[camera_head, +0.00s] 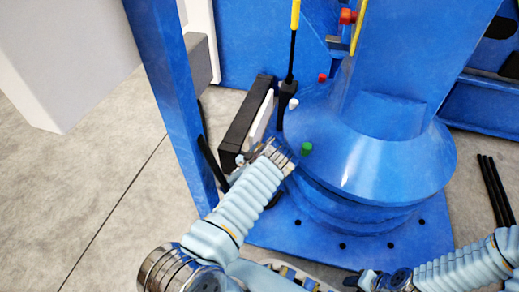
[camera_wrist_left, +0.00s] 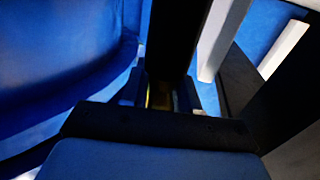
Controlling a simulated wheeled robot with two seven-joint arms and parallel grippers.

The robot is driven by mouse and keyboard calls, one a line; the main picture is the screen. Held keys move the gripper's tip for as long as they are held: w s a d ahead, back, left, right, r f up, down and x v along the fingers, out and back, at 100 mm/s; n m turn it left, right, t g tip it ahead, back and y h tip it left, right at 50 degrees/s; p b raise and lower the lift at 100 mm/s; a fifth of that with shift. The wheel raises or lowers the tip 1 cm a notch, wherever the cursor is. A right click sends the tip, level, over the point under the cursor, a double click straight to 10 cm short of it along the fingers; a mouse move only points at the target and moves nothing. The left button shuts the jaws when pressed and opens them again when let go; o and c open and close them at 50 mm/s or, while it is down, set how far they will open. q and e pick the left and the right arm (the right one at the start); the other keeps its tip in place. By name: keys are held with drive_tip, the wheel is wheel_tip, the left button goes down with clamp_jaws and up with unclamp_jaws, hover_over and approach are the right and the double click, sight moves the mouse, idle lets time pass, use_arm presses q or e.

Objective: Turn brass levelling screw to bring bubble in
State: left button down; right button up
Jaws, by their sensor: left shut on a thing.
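My left gripper (camera_head: 277,155) reaches in beside the blue round base of the positioner (camera_head: 405,165), close to a green knob (camera_head: 306,149). In the left wrist view my left gripper (camera_wrist_left: 165,97) is shut on a small brass-yellow piece, which looks like the brass levelling screw (camera_wrist_left: 160,97). The picture there is dark, and the screw is mostly hidden between the fingers. I cannot make out the bubble in either view. My right arm (camera_head: 465,265) lies low at the right; its dark gripper (camera_head: 370,281) is at the bottom edge, and its fingers are not clear.
A black box with a white strip (camera_head: 259,120) stands just behind my left gripper. A blue post (camera_head: 172,90) rises left of it. White and red knobs (camera_head: 293,103) and a yellow-topped rod (camera_head: 294,18) stand near the base. Black bars (camera_head: 495,190) lie at the right.

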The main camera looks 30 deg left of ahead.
use_arm(q)
drive_tip(key=c, duration=1)
unclamp_jaws()
drive_tip(key=shift+y, duration=0.3)
